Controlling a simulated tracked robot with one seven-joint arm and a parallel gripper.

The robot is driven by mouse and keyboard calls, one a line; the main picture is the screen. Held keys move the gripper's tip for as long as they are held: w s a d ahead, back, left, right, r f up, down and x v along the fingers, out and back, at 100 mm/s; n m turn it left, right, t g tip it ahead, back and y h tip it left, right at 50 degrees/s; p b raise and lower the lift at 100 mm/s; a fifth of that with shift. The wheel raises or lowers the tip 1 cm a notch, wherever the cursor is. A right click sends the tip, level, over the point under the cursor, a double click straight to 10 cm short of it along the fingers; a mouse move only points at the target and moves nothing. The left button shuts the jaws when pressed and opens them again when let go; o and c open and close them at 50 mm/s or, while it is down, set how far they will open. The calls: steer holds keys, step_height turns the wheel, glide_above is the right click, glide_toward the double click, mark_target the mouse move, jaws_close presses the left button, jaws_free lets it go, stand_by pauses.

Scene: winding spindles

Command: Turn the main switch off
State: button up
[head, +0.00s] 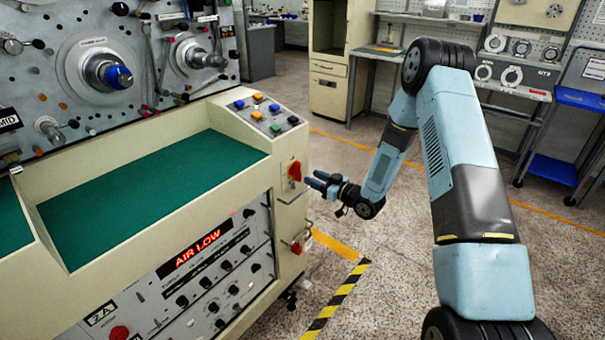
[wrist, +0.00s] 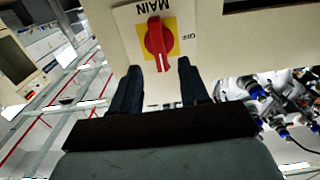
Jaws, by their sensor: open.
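The main switch is a red rotary handle on a yellow plate. In the head view the main switch (head: 295,171) sits on the end face of the cream machine, high near the corner. In the wrist view the main switch (wrist: 157,40) shows upside down under the word MAIN, with OFF printed to its right; its handle tip points toward my gripper. My gripper (head: 307,179) is open and empty, close in front of the switch; its dark fingers (wrist: 158,75) lie either side of the handle's tip. I cannot tell whether they touch it.
The cream machine (head: 190,240) has a green tray and a panel with a lit AIR LOW sign (head: 198,248). A second red handle (head: 297,246) is lower on the same end face. Coloured buttons (head: 265,112) are on top. Open floor lies to the right.

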mark_target(301, 172)
steer(key=x, duration=0.6)
steer(key=shift+w+a, duration=0.1)
steer(key=shift+a, duration=0.1)
jaws_close()
steer(key=shift+d, duration=0.1)
